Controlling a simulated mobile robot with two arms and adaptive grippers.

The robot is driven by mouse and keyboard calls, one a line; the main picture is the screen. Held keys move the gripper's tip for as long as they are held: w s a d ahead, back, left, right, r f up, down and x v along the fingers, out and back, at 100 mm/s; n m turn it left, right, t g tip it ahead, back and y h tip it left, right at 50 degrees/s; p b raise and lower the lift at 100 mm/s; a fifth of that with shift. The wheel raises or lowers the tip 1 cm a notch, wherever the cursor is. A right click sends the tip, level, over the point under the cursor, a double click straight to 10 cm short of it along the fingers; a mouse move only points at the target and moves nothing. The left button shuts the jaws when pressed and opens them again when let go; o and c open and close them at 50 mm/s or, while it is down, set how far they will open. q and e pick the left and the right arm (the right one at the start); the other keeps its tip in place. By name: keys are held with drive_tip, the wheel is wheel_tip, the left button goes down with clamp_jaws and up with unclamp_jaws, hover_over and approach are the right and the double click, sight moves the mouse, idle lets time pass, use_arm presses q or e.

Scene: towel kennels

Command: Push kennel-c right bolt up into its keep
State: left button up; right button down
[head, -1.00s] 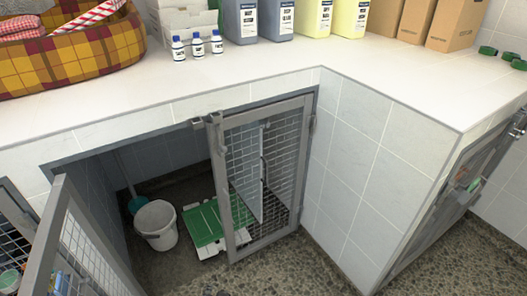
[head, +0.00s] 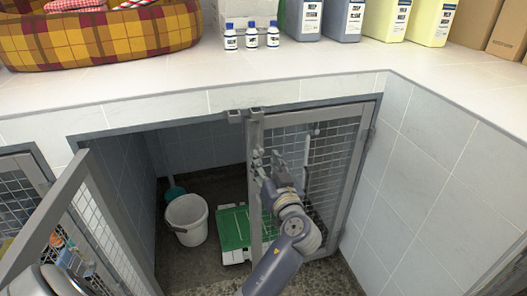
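The kennel in the middle has a right mesh door leaf (head: 322,150) that looks shut or nearly shut against the frame. Its left upright bar (head: 255,200) stands under small metal fittings (head: 235,116) at the top edge, which look like the keeps. The bolt on this bar is too small and partly covered to make out. The left door leaf (head: 72,215) stands swung outward. My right gripper is not in view.
Inside the kennel are a white bucket (head: 187,220) and a green-topped flat item (head: 233,232). The white counter (head: 330,72) above carries small bottles (head: 252,37), large jugs (head: 350,18) and a plaid pet bed (head: 110,38). A tiled wall (head: 425,165) stands at right.

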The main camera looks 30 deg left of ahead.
sight(261, 153)
use_arm(q)
drive_tip(key=x, duration=0.5)
drive_tip(key=shift+w+a, duration=0.15)
drive_tip(key=shift+w, duration=0.1)
clamp_jaws()
